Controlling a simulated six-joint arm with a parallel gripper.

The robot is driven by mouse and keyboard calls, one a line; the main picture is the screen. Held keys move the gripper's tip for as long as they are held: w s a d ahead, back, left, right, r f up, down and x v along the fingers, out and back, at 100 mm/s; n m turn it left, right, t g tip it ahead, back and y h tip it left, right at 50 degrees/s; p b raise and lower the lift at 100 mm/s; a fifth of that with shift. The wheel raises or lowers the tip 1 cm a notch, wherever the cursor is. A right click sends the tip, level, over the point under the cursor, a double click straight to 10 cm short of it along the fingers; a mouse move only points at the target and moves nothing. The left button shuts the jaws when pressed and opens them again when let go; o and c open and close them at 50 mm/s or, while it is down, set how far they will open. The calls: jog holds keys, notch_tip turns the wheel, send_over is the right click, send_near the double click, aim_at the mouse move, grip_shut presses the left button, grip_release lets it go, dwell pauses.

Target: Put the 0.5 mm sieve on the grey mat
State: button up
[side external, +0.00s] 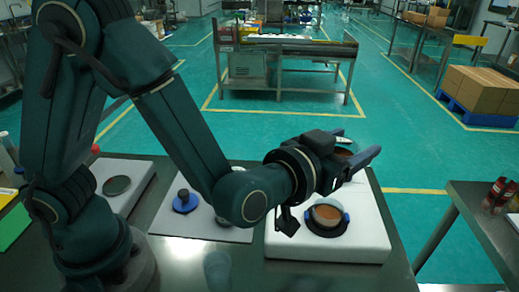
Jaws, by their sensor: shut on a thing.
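My gripper (352,155) is at the right, raised over the far part of a white machine (365,235). It is shut on a round sieve (342,149) with a thin pale rim and brown material in it, mostly hidden by the gripper. Another round pan (327,213) with brown contents sits on the machine's dark round base, between blue clamps. A flat grey mat (215,228) lies left of the machine, partly hidden by my arm. No size marking can be read.
A blue disc with a dark knob (184,201) stands on the grey mat. A white device with a dark round plate (117,185) is further left. A clear cup (217,268) stands near the front edge. Another table with red-capped bottles (495,195) is at the right.

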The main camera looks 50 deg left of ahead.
jog(key=s+a+n+g+y, duration=0.2)
jog(key=s+a+n+y, duration=0.15)
jog(key=a, duration=0.25)
jog(key=s+a+r+n+g+y, duration=0.1)
jog(key=s+a+n+g+y, duration=0.15)
jog(key=a+y, duration=0.3)
jog(key=s+a+n+g+y, duration=0.2)
jog(key=s+a+n+y, duration=0.15)
jog(key=a, duration=0.25)
jog(key=w+d+m+t+h, duration=0.2)
jog(key=w+d+m+h, duration=0.1)
jog(key=d+h, duration=0.1)
jog(key=w+d+m+t+h, duration=0.2)
jog(key=w+d+m+h, duration=0.1)
jog(key=d, duration=0.4)
jog(key=w+d+f+m+t+h, duration=0.1)
jog(key=w+d+m+t+h, duration=0.1)
jog(key=d+h, duration=0.3)
jog(key=shift+w+d+f+m+t+h, duration=0.1)
jog(key=shift+w+d+m+t+h, duration=0.15)
jog(key=shift+w+d+m, duration=0.55)
jog(key=shift+w+d+f+h, duration=0.1)
jog(key=shift+d+f+h, duration=0.05)
jog(key=shift+d+h, duration=0.15)
jog(key=shift+w+f+m, duration=0.15)
jog(key=shift+m, duration=0.1)
jog(key=shift+w+a+f, duration=0.1)
jog(key=shift+w+a, duration=0.05)
jog(key=shift+a, duration=0.15)
